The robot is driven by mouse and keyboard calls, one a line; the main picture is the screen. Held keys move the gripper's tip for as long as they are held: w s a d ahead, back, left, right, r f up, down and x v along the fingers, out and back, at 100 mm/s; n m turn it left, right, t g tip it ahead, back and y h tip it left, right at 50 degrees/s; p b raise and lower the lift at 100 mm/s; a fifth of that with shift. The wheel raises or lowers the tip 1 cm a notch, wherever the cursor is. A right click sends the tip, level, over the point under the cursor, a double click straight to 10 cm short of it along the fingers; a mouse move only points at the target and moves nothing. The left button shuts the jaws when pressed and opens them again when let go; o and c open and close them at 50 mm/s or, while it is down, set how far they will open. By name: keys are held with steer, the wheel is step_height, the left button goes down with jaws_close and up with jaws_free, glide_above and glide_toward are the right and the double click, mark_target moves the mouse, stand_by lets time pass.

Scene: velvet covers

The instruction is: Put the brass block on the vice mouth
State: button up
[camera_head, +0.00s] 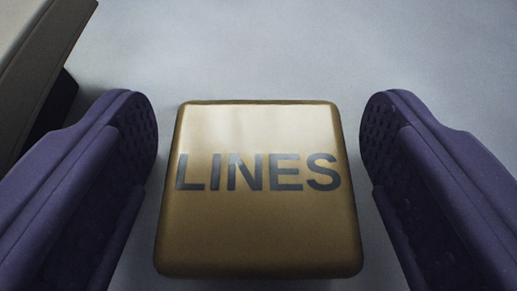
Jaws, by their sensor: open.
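The brass block (258,230) is a gold-coloured block with rounded edges and the dark word LINES across it. It sits on a pale grey surface in the middle of the view. My gripper (258,140) is open, with one purple finger on each side of the block. A narrow gap shows between the block and each finger, so neither finger touches it. I see no vice mouth that I can make out in this view.
A beige object with a dark side (40,65) stands at the upper left, close to the left finger; I cannot tell what it is. The pale surface (260,45) beyond the block and at the upper right is clear.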

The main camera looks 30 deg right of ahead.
steer(key=shift+s+r, duration=0.1)
steer(key=shift+r, duration=0.1)
steer(key=p+v, duration=0.3)
steer(key=v, duration=0.6)
steer(key=shift+s+a+r+p, duration=0.2)
steer(key=shift+r+p, duration=0.1)
steer(key=shift+p, duration=0.05)
steer(key=shift+s+a+r+p, duration=0.25)
steer(key=shift+s+p, duration=0.2)
steer(key=shift+p, duration=0.8)
steer(key=shift+s+a+p, duration=0.25)
steer(key=shift+s+p, duration=0.1)
steer(key=shift+p, duration=0.1)
steer(key=shift+f, duration=0.1)
